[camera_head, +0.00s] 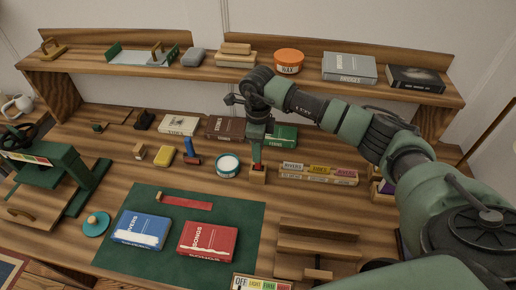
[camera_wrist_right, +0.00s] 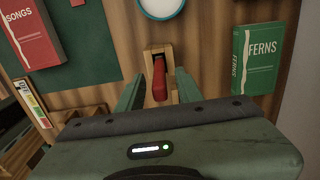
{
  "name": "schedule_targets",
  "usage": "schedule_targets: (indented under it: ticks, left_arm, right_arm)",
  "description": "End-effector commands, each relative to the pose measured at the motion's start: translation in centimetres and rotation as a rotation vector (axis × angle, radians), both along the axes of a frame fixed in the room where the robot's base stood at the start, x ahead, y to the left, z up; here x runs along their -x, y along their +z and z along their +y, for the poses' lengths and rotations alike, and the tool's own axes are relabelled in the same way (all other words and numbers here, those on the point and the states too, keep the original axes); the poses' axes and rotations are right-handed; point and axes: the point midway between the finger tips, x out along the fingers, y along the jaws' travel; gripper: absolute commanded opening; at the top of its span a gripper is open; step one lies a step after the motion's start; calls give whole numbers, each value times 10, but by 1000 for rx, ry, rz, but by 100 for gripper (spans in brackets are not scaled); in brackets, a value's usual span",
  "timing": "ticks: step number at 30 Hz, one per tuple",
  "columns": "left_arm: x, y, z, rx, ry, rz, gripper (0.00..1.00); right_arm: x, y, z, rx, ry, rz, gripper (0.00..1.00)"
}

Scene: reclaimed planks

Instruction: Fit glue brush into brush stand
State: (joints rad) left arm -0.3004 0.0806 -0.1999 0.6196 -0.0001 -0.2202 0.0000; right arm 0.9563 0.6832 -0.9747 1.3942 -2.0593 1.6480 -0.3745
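A small wooden brush stand (camera_head: 257,177) stands on the bench below my right gripper (camera_head: 257,150); it also shows in the right wrist view (camera_wrist_right: 148,58). A red piece, which looks like the glue brush (camera_wrist_right: 159,80), is upright at the stand's slot, and its lower end is hidden there. The fingers of my right gripper (camera_wrist_right: 160,88) are on either side of the red piece, with narrow gaps showing between. How deep the brush sits I cannot tell. My left gripper is not in view.
A round white-topped tin (camera_head: 228,165) stands just left of the stand. Lettered blocks (camera_head: 318,174) lie to the right, and the green FERNS book (camera_head: 283,136) lies behind. A green mat (camera_head: 150,262) with two books is front left. A shelf (camera_head: 225,70) spans the back.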

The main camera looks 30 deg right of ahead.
Motion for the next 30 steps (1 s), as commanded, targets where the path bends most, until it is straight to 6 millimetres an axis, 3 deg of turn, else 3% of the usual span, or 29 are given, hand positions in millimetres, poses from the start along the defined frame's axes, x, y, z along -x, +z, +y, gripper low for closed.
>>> schedule_targets:
  ticks: [5,15,21,30]
  left_arm:
    - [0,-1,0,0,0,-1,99]
    - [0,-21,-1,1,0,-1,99]
    - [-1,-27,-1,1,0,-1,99]
    - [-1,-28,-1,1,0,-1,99]
  right_arm:
    - [-1,10,0,-1,0,-4,36]
    - [-1,79,0,0,1,-7,36]
    - [-1,111,0,0,-1,-3,36]
    - [0,123,0,0,0,0,36]
